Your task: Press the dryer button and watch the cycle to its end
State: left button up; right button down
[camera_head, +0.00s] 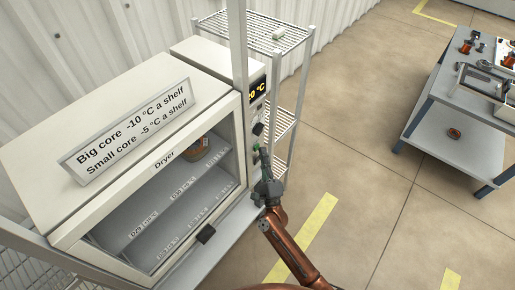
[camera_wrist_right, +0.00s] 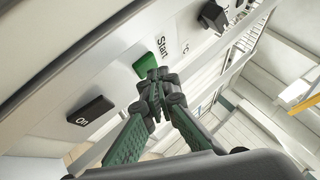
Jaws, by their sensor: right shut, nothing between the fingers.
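The white dryer (camera_head: 50,150) stands at the left with a window front, through which shelves and a core (camera_head: 196,148) show. Its display (camera_head: 257,89) is lit yellow and reads "°C", with the digits partly hidden by a post. My right gripper (camera_head: 262,158) is at the dryer's control panel. In the wrist view the green button (camera_wrist_right: 145,66) sits beside the word "Start". The closed, empty fingertips (camera_wrist_right: 154,82) of my right gripper are at the button's lower right edge. I cannot tell whether they touch it. My left gripper is not in view.
A black switch (camera_wrist_right: 90,110) marked "On" and a black knob (camera_wrist_right: 212,16) flank the button. A sign (camera_head: 130,128) with shelf temperatures stands on the dryer. A wire rack (camera_head: 262,32) is behind, a workbench (camera_head: 455,130) at right. The floor between is clear.

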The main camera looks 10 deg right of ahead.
dwell(0.4)
jog(key=shift+w+a, duration=0.3)
jog(key=shift+w, duration=0.05)
dwell(0.3)
jog(key=shift+s+d, duration=0.1)
dwell(0.3)
jog(key=shift+s+d, duration=0.45)
jog(key=shift+s, duration=0.15)
jog(key=s+d, duration=0.1)
jog(key=s, duration=0.1)
jog(key=s+d+p, duration=0.1)
jog(key=s+d, duration=0.1)
dwell(0.5)
